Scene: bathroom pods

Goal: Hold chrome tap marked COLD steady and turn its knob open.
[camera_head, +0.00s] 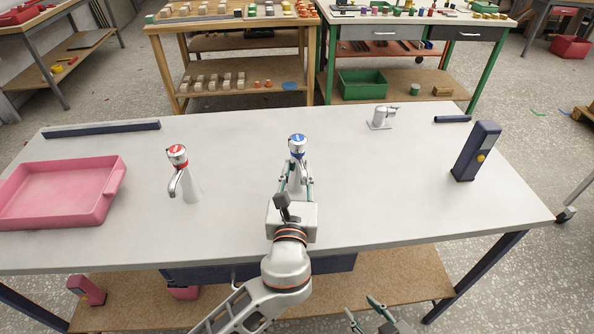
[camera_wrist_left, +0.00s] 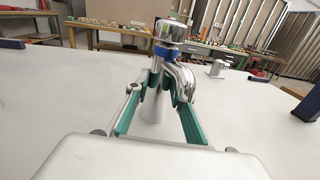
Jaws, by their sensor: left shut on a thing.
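The chrome tap with a blue collar and blue-marked knob (camera_head: 297,140) stands upright near the middle of the white table; its lettering is too small to read. My left gripper (camera_head: 297,182) is shut on this tap. In the left wrist view the gripper's green-padded fingers (camera_wrist_left: 160,82) close on either side of the tap's body, below the blue collar (camera_wrist_left: 165,52); the knob (camera_wrist_left: 172,31) is above them and free. The spout (camera_wrist_left: 184,73) curves down beside the right finger. My right gripper (camera_head: 364,312) is low at the bottom edge, fingers apart and empty.
A red-marked chrome tap (camera_head: 178,158) stands to the left. A pink tray (camera_head: 110,195) lies at far left. A small grey metal fixture (camera_head: 379,120) and a dark upright device (camera_head: 475,152) stand to the right. The table between the blue-marked tap and the device is clear.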

